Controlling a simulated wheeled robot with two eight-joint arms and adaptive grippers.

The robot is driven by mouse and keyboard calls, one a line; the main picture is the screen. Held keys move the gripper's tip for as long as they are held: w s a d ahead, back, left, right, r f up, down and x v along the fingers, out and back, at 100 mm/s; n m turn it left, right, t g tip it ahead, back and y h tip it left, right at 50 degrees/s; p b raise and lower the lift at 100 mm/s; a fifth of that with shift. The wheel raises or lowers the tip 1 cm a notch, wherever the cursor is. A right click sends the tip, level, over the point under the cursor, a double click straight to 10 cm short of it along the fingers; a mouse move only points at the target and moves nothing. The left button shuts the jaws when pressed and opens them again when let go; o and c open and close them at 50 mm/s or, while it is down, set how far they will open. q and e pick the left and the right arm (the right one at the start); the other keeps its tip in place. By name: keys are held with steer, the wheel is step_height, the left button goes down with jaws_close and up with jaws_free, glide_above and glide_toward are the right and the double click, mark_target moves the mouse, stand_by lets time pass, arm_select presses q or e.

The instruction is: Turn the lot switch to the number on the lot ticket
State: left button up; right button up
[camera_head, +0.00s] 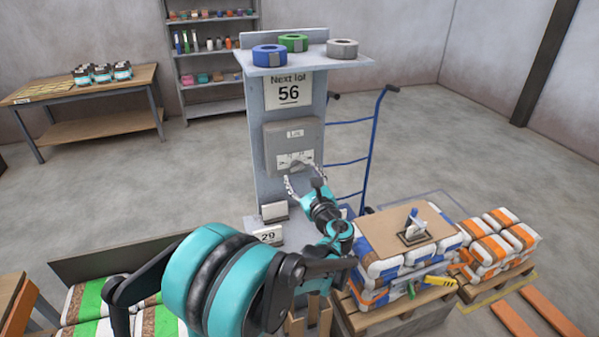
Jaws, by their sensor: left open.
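The lot ticket (289,91) is a white sheet high on the grey post (264,180) and reads "Next lot 56". Below it is a grey switch box (285,134) with a "Lot" label and a white dial plate (285,162). The lot switch knob (297,165) sits at the dial plate, partly covered by my gripper. Its marks are too small to read. My left gripper (305,177) is open in front of the lower part of the box, its fingers spread around the knob's area. I cannot tell whether it touches the knob. My right gripper is not in view.
Blue, green and grey rolls (270,54) sit on the post's top shelf. A lower sign (268,236) reads 29. A blue hand truck (370,150) stands behind right. Stacked bags (410,240) on a pallet stand right of my arm. A wooden table (90,85) is back left.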

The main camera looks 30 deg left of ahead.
arm_select(q)
steer(key=v, duration=0.9)
steer(key=shift+s+d, duration=0.15)
steer(key=shift+d, duration=0.05)
steer(key=s+f+n+g+h, duration=0.4)
steer(key=s+f+n+h, duration=0.25)
steer(key=s+n, duration=0.35)
steer(key=s+d+f+n+h, duration=0.4)
steer(key=s+d+n+h, duration=0.3)
steer(key=s+d+n, duration=0.3)
steer(key=shift+s+d+f+n+g, duration=0.35)
steer(key=shift+d+n, duration=0.55)
steer(key=shift+d, duration=0.25)
